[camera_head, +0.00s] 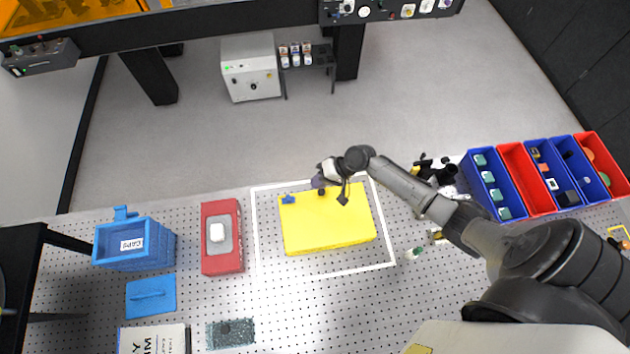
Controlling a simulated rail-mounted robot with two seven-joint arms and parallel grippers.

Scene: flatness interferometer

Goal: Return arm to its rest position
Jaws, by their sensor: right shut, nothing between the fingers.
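My right arm reaches in from the lower right across the perforated table (290,290). My right gripper (342,197) is over the far edge of a yellow slab (325,228). Its dark fingers are shut with nothing held. A small dark purple part (319,182) shows just left of the gripper at the slab's far edge, partly hidden; I cannot tell if they touch. A small blue part (288,199) is at the slab's far left corner. My left gripper is not in view.
A white outline frames the slab. To the left are a red case (222,262), a blue caps bin (135,258) and a blue plate (151,297). Red and blue bins (525,178) stand at right. Dark parts (436,170) and small bottles (414,253) lie near my right arm.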

